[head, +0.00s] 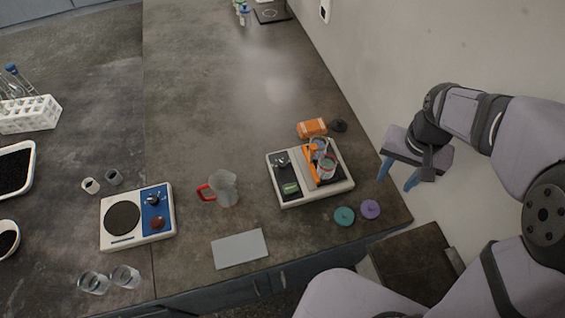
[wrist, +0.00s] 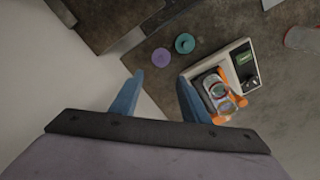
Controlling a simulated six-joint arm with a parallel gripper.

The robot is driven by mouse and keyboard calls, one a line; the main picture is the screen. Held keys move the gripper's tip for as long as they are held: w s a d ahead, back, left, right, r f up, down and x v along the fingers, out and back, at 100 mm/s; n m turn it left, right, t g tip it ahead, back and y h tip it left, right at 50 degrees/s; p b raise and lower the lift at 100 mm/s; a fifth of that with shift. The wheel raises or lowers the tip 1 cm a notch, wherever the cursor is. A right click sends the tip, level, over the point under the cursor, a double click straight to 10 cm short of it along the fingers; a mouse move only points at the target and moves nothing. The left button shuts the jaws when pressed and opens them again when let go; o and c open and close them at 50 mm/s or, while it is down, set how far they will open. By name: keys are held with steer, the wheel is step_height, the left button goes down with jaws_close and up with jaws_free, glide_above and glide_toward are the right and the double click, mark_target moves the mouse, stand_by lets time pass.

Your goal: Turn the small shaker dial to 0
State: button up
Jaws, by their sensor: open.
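The small shaker (head: 335,188) is a pale box with a dark panel and clear cups held by an orange clamp. Its dark dial (head: 283,162) sits at the back of the panel, with a green patch (head: 290,188) in front; its setting is too small to read. In the wrist view the shaker (wrist: 238,48) is right of my fingers, its dial (wrist: 252,82) dim near the right edge. My gripper (head: 397,179) has blue fingers, open and empty, right of the shaker and apart from it; it also shows in the wrist view (wrist: 160,78).
Teal (head: 344,216) and purple (head: 370,209) lids lie in front of the shaker. An orange block (head: 312,127) and a dark object (head: 339,126) are behind it. A red-handled jug (head: 226,190) and a blue-panelled device (head: 138,238) stand left. The wall is close right.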

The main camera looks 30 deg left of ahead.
steer(key=w+a+f+b, duration=0.2)
steer(key=w+a, duration=0.2)
steer(key=a, duration=0.5)
steer(key=b, duration=0.4)
glide_above(282, 163)
steer(key=f, duration=0.7)
steer(key=shift+w+d, duration=0.2)
steer(key=shift+w, duration=0.2)
steer(key=shift+s+a+f+g, duration=0.2)
steer(key=shift+s+f+g, duration=0.1)
steer(key=shift+s+f, duration=0.1)
steer(key=shift+f+p, duration=1.4)
steer(key=shift+f, duration=2.2)
steer(key=c, duration=1.1)
steer(key=shift+o, duration=0.2)
